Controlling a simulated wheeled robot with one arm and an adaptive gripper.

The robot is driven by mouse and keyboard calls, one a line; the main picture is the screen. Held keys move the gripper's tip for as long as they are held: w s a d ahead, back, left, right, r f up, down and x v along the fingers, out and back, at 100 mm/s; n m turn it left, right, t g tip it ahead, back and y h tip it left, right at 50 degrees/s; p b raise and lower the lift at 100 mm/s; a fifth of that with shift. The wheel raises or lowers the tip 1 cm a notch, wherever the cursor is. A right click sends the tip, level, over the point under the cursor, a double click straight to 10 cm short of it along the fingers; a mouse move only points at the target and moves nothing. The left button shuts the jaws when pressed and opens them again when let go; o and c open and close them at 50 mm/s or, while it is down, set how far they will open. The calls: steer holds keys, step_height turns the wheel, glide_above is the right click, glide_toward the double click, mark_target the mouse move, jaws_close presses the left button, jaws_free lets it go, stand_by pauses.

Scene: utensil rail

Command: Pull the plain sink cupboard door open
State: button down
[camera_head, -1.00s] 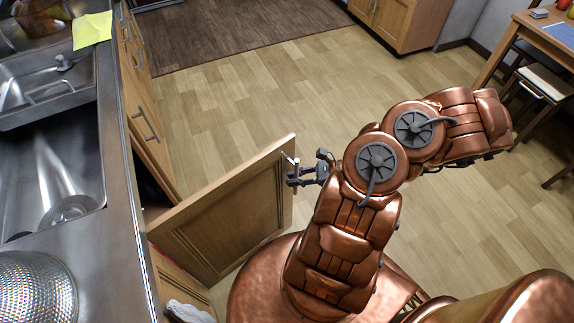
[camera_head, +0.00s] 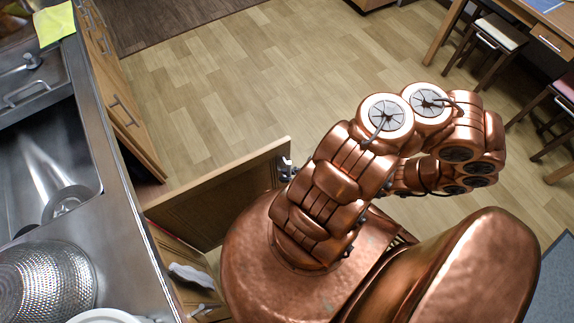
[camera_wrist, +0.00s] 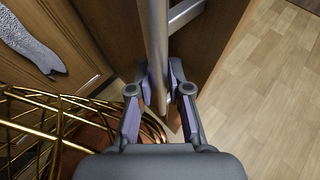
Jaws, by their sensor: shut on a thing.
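The plain sink cupboard door (camera_head: 215,195) is a brown wooden panel standing well open, jutting out from the counter front. In the wrist view, its metal bar handle (camera_wrist: 158,45) runs down between my fingers. My gripper (camera_wrist: 159,88) is shut on the handle, with a finger on each side of the bar. In the head view, my gripper (camera_head: 287,168) is at the door's outer end, mostly hidden by my arm. The door's lower part and most of the cupboard inside are hidden.
The steel counter (camera_head: 125,225) runs along the left. Wooden floor (camera_head: 260,85) beyond the door is clear. A table and stools (camera_head: 498,32) stand far right.

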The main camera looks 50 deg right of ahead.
steer(key=shift+s+f, duration=0.1)
steer(key=shift+s, duration=0.3)
steer(key=c, duration=1.3)
jaws_free()
steer(key=shift+a, duration=0.1)
steer(key=v, duration=1.2)
